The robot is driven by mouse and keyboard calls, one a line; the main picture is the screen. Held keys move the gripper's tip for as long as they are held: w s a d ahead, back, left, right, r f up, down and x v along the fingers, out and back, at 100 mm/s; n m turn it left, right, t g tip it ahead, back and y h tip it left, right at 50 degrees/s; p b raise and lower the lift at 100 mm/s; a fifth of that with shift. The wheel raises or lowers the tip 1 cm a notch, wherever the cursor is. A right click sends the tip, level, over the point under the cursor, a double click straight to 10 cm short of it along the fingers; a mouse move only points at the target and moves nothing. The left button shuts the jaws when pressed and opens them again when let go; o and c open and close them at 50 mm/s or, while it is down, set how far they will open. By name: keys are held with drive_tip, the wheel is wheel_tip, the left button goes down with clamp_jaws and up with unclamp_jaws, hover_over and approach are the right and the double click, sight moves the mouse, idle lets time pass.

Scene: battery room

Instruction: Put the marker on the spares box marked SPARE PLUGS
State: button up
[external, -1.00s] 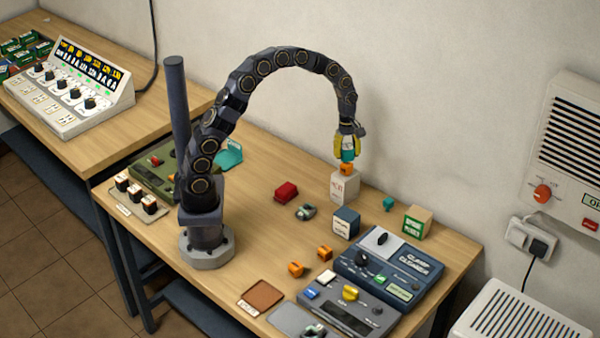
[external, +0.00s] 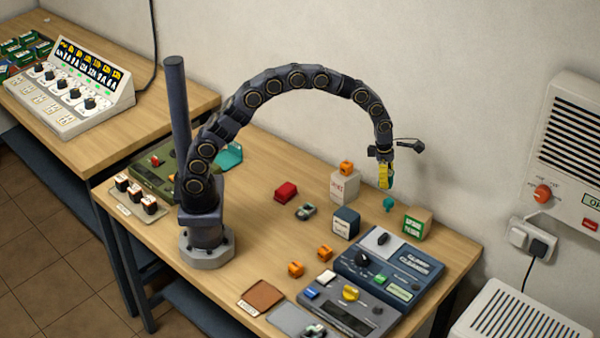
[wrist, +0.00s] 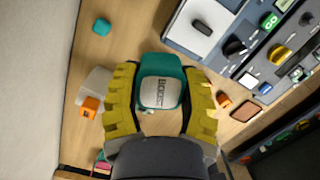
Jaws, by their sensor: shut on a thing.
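My gripper (external: 387,184) has yellow ribbed fingers and is shut on the marker (wrist: 160,92), a teal piece with a white lettered face. It hangs above the back right of the table, with air below it. A white box with red lettering (external: 343,190) carries an orange block (external: 346,168). A dark blue box with a white label (external: 346,225) stands in front of it.
A small teal piece (external: 389,204) lies just below my gripper. The blue console (external: 390,270) lies in front of the boxes. A red block (external: 286,192) and two orange blocks (external: 296,269) lie on the table. The wall is close behind.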

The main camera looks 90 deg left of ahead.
drive_tip(key=w+f, duration=0.3)
drive_tip(key=w, duration=0.3)
hover_over(420, 213)
drive_tip(key=s, duration=0.2)
wheel_tip(420, 213, down, 4)
drive_tip(key=shift+w+f, duration=0.9)
drive_tip(key=shift+f, duration=0.1)
wheel_tip(420, 213, down, 3)
drive_tip(key=shift+f, duration=0.1)
drive_tip(key=o, duration=1)
drive_tip(key=shift+o, duration=0.2)
